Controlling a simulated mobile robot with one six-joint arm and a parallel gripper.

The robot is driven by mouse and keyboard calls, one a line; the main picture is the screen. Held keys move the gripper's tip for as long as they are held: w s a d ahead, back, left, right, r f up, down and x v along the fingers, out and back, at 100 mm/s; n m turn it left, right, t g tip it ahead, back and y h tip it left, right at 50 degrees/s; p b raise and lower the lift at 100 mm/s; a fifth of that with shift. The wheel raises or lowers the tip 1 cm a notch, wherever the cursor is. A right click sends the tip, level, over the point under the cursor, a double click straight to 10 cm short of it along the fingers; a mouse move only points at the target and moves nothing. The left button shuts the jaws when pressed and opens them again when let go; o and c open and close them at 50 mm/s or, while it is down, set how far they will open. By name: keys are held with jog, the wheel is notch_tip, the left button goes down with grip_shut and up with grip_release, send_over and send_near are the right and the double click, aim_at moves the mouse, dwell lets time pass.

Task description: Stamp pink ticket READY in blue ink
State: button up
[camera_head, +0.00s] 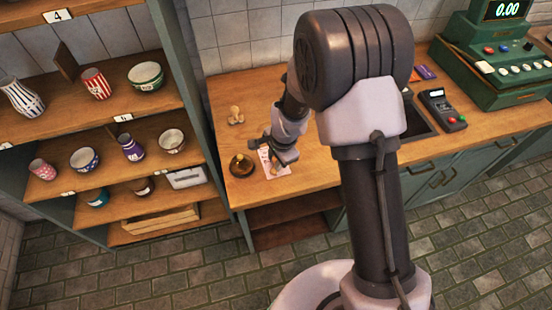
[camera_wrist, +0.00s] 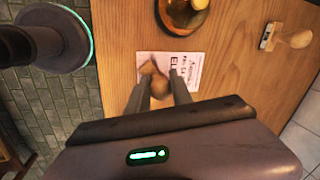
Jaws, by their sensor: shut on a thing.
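The pink ticket (camera_wrist: 193,64) lies flat on the wooden counter and carries dark printed text; it also shows in the head view (camera_head: 270,168). My gripper (camera_wrist: 160,90) is shut on a wooden-handled stamp (camera_wrist: 158,84), over the left part of the ticket. I cannot tell whether the stamp touches the paper. Its face and its ink are hidden. A second wooden-handled stamp (camera_wrist: 294,39) lies on the counter to the right, and also shows in the head view (camera_head: 236,117). No blue ink pad is clearly visible.
A dark round dish with a brass-coloured dome (camera_head: 241,164) stands just left of the ticket. A card terminal (camera_head: 441,109) and a green cash register (camera_head: 497,60) stand farther right. A shelf unit (camera_head: 198,140) with crockery borders the counter's left side.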

jog(key=shift+s, duration=0.1)
dwell(0.3)
jog(key=p+v, duration=0.2)
jog(key=w+p+v, duration=0.1)
jog(key=p+v, duration=0.3)
jog(key=v, duration=0.1)
jog(key=shift+w+a+r, duration=0.2)
jog(key=shift+w+a, duration=0.05)
jog(key=shift+a, duration=0.15)
jog(key=shift+f, duration=0.1)
